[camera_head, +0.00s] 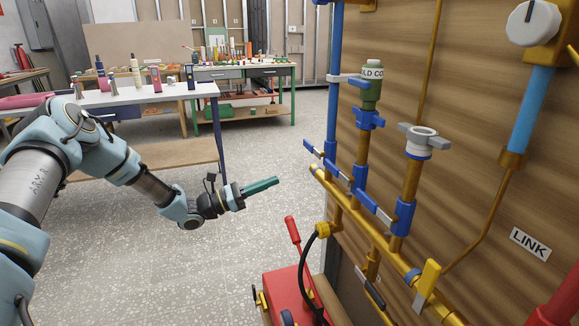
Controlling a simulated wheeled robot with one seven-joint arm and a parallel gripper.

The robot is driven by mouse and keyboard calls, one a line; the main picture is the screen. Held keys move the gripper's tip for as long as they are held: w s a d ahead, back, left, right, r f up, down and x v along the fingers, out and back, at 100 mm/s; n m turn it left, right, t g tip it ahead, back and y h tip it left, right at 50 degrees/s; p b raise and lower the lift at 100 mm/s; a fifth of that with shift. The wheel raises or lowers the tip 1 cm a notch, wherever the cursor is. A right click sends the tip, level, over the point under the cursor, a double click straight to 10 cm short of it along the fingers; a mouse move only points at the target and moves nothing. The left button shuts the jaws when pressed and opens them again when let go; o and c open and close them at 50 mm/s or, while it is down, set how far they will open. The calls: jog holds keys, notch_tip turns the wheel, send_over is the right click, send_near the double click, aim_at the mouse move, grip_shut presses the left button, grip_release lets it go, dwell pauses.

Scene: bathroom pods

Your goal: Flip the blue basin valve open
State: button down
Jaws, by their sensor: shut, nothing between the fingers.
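My gripper (272,183), with green fingers, is shut and empty. It hangs in open air left of the wooden pipe panel (480,165), clearly apart from every pipe and valve, and points right. On the panel, a blue-and-silver bar (314,149) slants down to the right past a brass pipe, and a second blue-and-silver length (372,204) lies lower right. A grey lever with a blue end (350,79) sits higher, by the green-bodied fitting. I cannot tell which of these is the basin valve; no basin label is readable.
A grey-winged valve (424,139), a yellow lever (428,279) and a white knob (532,23) are on the panel. A red machine (290,290) with an upright red lever stands below. A white table (150,96) holds bottles. The speckled floor between is clear.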

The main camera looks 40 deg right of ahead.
jog(key=s+d+r+p, duration=0.3)
jog(key=d+r, duration=0.3)
jog(key=d, duration=0.2)
jog(key=shift+s+d+r+p, duration=0.15)
jog(key=shift+s+d+p, duration=0.05)
jog(key=shift+d+p, duration=0.15)
jog(key=shift+w+r+m+g+b, duration=0.2)
jog(key=shift+r+m+g+b, duration=0.25)
jog(key=shift+m+b, duration=0.5)
notch_tip(320, 180, up, 8)
jog(key=m+g+y+b, duration=0.2)
jog(key=m+y+b, duration=0.2)
jog(key=m+b, duration=1)
send_over(312, 149)
jog(key=w+a+p, duration=0.1)
jog(key=w+p, duration=0.1)
jog(key=p, duration=0.1)
jog(key=m, duration=0.3)
jog(key=shift+w+a, duration=0.1)
jog(key=shift+w+f, duration=0.1)
